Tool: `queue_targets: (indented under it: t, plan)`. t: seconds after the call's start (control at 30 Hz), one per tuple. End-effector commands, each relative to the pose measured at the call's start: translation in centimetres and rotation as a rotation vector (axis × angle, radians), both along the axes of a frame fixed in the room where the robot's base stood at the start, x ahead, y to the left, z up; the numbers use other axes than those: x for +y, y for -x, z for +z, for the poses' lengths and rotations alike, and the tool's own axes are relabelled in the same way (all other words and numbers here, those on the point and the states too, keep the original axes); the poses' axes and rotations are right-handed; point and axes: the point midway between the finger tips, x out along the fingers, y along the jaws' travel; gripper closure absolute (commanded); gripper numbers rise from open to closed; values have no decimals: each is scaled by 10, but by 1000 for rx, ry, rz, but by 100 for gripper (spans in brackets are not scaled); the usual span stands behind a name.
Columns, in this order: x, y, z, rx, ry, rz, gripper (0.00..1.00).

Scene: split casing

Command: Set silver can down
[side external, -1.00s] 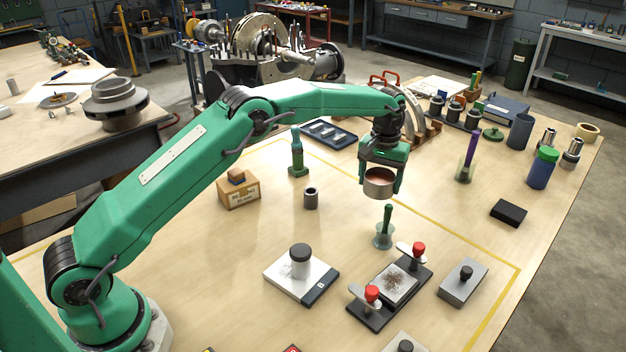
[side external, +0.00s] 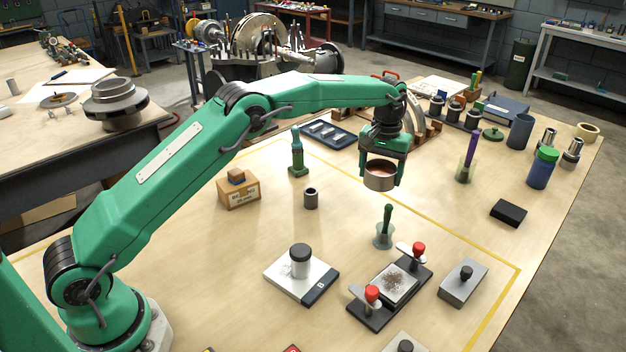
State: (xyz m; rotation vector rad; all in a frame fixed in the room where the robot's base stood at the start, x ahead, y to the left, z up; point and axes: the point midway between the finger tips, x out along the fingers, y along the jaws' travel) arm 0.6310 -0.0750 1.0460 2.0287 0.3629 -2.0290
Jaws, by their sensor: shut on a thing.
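The silver can (side external: 380,179) is a short, wide metal cup, open at the top, with a reddish-brown inside. My gripper (side external: 381,174) points down and is shut on the can, one finger on each side of it. The can is upright and looks held above the wooden table (side external: 250,230). Its exact height over the table is hard to judge from this view. The can's far side is hidden.
A small dark cylinder (side external: 311,198) stands left. Bare table lies right of the can.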

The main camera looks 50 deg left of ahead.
Motion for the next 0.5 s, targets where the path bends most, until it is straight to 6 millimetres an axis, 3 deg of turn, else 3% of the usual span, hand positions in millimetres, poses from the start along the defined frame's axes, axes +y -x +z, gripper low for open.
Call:
queue_targets:
  t: [0.27, 0.5]
  plan:
    - [-6, 15, 13, -3, 0, 4, 63]
    - [-12, 44, 29, -3, 0, 14, 63]
